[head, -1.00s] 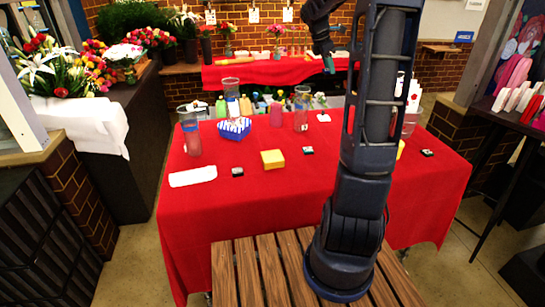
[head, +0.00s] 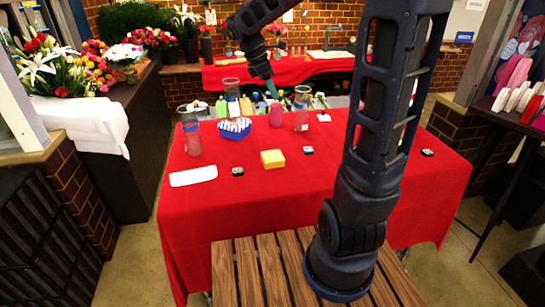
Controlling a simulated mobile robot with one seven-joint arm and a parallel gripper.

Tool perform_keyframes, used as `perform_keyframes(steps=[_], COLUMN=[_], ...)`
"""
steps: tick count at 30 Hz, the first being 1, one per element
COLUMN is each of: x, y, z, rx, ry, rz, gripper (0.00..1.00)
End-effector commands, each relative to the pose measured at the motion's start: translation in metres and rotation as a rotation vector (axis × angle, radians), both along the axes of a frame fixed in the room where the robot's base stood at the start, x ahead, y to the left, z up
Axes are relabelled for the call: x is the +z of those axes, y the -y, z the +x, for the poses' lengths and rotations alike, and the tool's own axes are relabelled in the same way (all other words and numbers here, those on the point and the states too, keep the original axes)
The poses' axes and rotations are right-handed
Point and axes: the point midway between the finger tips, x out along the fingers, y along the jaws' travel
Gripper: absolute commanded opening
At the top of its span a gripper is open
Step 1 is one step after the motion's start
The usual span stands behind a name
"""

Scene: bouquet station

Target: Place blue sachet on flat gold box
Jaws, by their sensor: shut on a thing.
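My gripper (head: 271,87) hangs over the back of the red-covered table, pointing down, left of my upright arm. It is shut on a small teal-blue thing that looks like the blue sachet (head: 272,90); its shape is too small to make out. A yellow-gold box (head: 272,159) sits near the middle of the table, in front of and below my gripper, with a clear top. A blue and white patterned heart-shaped box (head: 235,130) stands behind and left of it. My gripper is apart from both boxes.
Clear tall vases (head: 191,135) stand at the table's back left, another (head: 301,108) right of my gripper. A pink bottle (head: 276,116) stands below my gripper. A white cloth (head: 193,176) and small dark tags (head: 238,172) lie on the red table (head: 250,210). The front is clear.

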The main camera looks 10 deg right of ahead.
Motion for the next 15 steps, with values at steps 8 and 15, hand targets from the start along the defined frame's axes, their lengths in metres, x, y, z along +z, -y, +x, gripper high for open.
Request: perform_keyframes(steps=[8, 15], x=[-0.038, -0.077], y=[0.002, 0.002], z=[0.001, 0.001], rx=[-0.002, -0.002], ry=[-0.005, -0.008], rz=[-0.001, -0.002], gripper=[0.20, 0.20])
